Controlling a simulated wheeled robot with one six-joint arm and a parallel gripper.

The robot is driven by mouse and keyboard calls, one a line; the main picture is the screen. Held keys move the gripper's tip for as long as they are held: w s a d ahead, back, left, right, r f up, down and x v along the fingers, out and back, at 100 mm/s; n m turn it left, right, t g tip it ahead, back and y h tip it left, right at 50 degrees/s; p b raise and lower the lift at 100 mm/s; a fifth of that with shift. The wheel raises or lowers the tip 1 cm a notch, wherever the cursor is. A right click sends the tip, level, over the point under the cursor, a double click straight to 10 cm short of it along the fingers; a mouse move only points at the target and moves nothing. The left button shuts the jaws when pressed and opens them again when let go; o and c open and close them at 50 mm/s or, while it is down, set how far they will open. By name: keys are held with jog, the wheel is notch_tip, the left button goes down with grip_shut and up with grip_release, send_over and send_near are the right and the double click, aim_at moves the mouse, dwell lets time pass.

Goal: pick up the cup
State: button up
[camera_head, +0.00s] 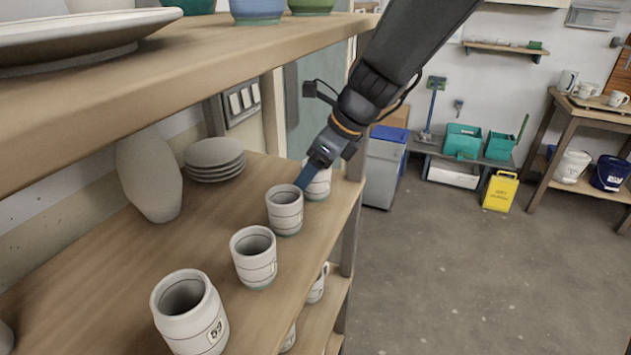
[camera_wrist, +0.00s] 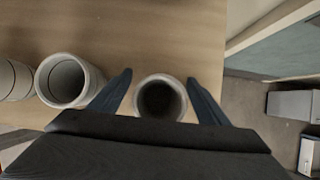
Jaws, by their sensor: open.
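Several pale grey cups with dark bands stand in a row on the middle wooden shelf. My gripper (camera_head: 308,178) reaches down to the far end of the row in the head view. In the wrist view my gripper (camera_wrist: 163,88) is open, with one finger on each side of the end cup (camera_wrist: 160,98). In the head view this end cup (camera_head: 320,186) is partly hidden behind my gripper. A neighbouring cup (camera_wrist: 68,82) stands just left of my left finger and also shows in the head view (camera_head: 285,212). I cannot tell whether the fingers touch either cup.
Nearer cups (camera_head: 255,260) (camera_head: 190,312) stand along the shelf edge. A tall vase (camera_head: 150,177) and stacked plates (camera_head: 214,158) stand behind the row. An upper shelf (camera_head: 190,70) overhangs it. More cups show on the shelf below. The floor at right is clear near the shelves.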

jog(key=c, duration=1.3)
jog(key=shift+o, duration=0.2)
jog(key=shift+r+b, duration=0.25)
jog(key=shift+b, duration=0.05)
jog(key=s+d+b, duration=0.2)
jog(key=s+d, duration=0.1)
jog(key=d, duration=0.5)
jog(key=s+d+b, duration=0.3)
jog(key=d, duration=0.6)
jog(key=shift+a+r, duration=0.1)
